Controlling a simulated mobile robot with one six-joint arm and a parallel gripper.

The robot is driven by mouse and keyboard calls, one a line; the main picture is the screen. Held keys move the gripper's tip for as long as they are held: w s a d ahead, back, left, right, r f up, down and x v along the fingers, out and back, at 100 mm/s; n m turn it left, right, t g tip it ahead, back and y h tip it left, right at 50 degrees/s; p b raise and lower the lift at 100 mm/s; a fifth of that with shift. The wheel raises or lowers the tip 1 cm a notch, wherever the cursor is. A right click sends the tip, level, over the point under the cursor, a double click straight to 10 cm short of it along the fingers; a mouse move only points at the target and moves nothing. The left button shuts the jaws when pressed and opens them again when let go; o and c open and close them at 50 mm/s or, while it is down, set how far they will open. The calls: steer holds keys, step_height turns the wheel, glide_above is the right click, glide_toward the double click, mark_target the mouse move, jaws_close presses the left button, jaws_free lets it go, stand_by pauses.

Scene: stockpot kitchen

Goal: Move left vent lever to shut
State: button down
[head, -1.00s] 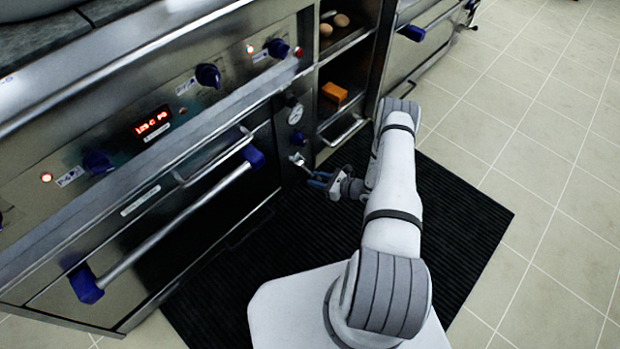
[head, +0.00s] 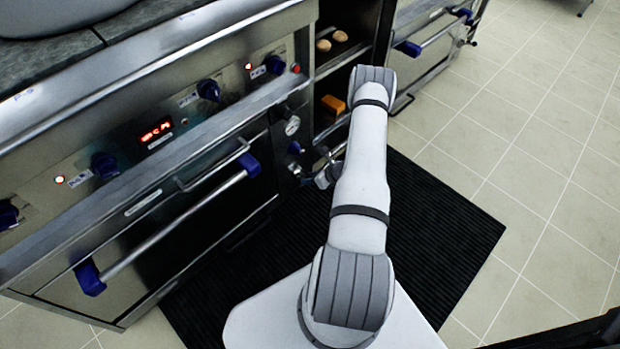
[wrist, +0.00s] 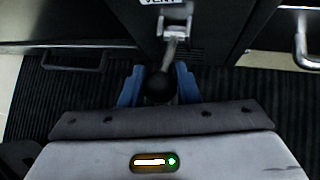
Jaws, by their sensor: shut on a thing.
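The vent lever (wrist: 173,48) is a short metal rod ending in a dark round knob, below a white plate marked VENT (wrist: 160,3) in the wrist view. My gripper (wrist: 158,78) has its two blue fingers either side of the knob and is shut on it. The rod runs from the knob to a bright bracket on the dark panel. In the head view, my gripper is at the narrow panel right of the oven door, below a round gauge (head: 292,126); my arm and wrist hide most of it, and the lever cannot be made out clearly.
The oven door bar (head: 170,222) with blue ends lies left of my gripper. An open shelf to the right holds an orange block (head: 333,104) and brown round items (head: 331,40). A black ribbed mat (head: 440,215) covers the floor; tiled floor is clear at right.

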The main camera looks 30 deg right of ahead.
steer(key=shift+w+d+r, duration=0.15)
steer(key=shift+d+r, duration=0.05)
steer(key=shift+d, duration=0.05)
steer(key=c, duration=1.3)
jaws_free()
steer(key=shift+c, duration=0.2)
steer(key=shift+o, duration=1.2)
steer(key=shift+a, duration=0.1)
steer(key=p+v, duration=0.2)
steer(key=v, duration=0.6)
steer(key=shift+f, duration=0.2)
